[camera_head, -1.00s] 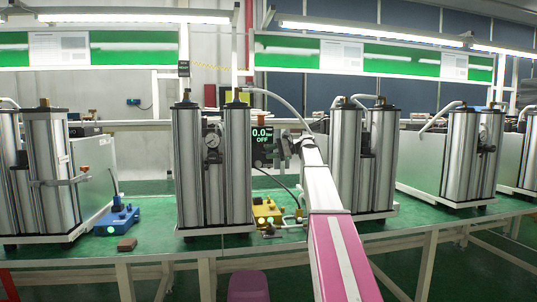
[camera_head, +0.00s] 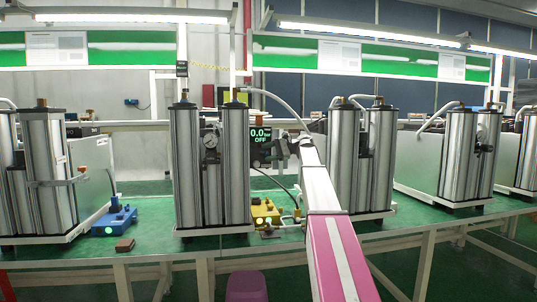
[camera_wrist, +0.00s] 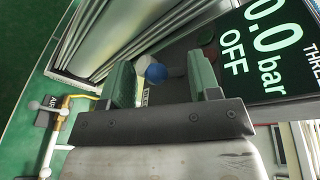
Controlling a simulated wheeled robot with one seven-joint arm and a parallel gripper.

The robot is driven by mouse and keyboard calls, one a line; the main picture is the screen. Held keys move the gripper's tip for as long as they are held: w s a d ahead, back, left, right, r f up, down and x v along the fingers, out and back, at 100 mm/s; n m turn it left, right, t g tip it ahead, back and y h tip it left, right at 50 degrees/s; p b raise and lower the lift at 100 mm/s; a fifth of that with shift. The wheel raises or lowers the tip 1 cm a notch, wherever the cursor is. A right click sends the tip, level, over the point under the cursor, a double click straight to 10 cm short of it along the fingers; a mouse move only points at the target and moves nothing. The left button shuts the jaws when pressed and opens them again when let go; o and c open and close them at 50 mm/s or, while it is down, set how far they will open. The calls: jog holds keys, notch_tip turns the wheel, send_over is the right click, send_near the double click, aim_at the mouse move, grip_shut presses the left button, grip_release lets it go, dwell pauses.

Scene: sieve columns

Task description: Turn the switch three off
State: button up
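The display (camera_head: 259,135) beside the middle column reads 0.0 and OFF. In the wrist view the display (camera_wrist: 262,50) fills the upper right, reading "0.0 bar OFF", with part of "THREE" at the edge. My gripper (camera_wrist: 160,70) has its two green fingers apart. A round blue knob (camera_wrist: 156,74) shows in the gap between them, with space on both sides; I cannot tell how deep it lies or whether a finger touches it. In the head view my gripper (camera_head: 283,148) is just right of the display, partly hidden by my arm.
Metal column units (camera_head: 211,165) stand along the green bench (camera_head: 150,230). A yellow device (camera_head: 265,211) with pipe fittings sits below my arm, a blue device (camera_head: 115,217) to the left. In the wrist view a brass pipe (camera_wrist: 62,122) runs at left.

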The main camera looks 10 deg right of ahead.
jog(key=shift+d, duration=0.1)
jog(key=w+v, duration=0.1)
jog(key=v, duration=0.6)
jog(key=shift+s+d, duration=0.15)
jog(key=shift+s, duration=0.35)
